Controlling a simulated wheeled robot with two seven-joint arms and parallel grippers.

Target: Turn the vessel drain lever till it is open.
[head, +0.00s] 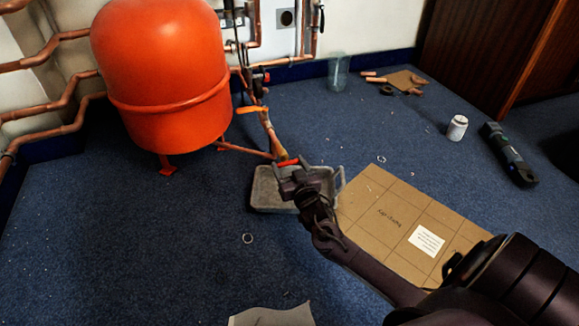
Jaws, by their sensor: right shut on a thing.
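The orange vessel (160,70) stands on short legs at the upper left. A copper drain pipe (268,128) comes down beside it to a small brass valve over a grey tray (262,196). The red drain lever (288,162) shows at the valve, lying roughly crosswise to the pipe. My right gripper (289,172) reaches in from the lower right and is shut on the red lever. Its fingers hide part of the lever and valve. My left gripper is out of view.
A flattened cardboard sheet (385,215) with a white label lies right of the tray. A clear container (338,72), white can (457,127) and dark tool (508,152) stand or lie farther right. A metal ring (247,238) lies on open blue carpet.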

